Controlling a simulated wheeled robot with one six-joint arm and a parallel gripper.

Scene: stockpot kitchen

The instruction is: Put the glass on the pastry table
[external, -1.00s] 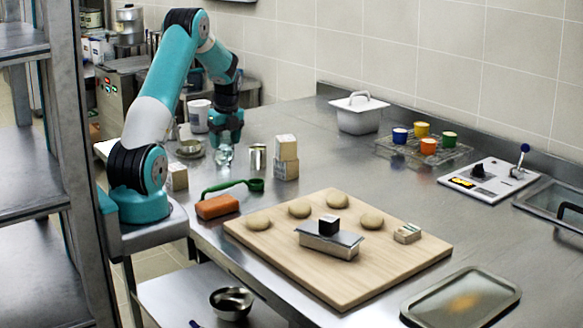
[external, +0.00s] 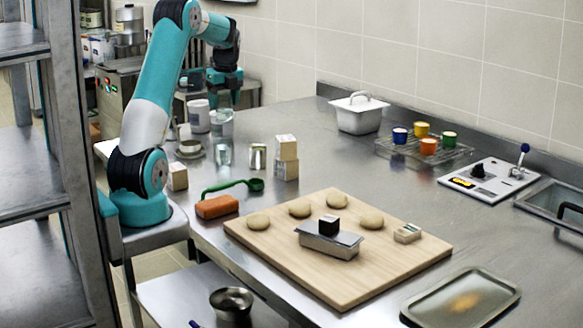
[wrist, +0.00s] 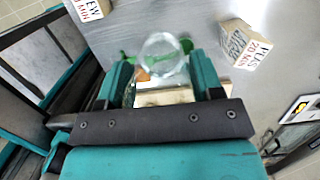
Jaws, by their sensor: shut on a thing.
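My gripper (external: 223,98) is shut on a clear glass (external: 222,123) and holds it upright above the left part of the steel table (external: 310,110). In the wrist view the round glass (wrist: 160,55) shows between the two fingers of my gripper (wrist: 163,78). Below it in the external view is another clear shape (external: 224,154); I cannot tell if it is a second glass or a reflection. I cannot tell which surface is called the pastry table; a wooden board (external: 365,275) with dough balls lies on this steel table.
Near the glass stand a metal cup (external: 257,157), stacked printed blocks (external: 286,158), a saucer with a dish (external: 190,150) and a white tub (external: 198,117). Bare steel lies right of the stacked blocks.

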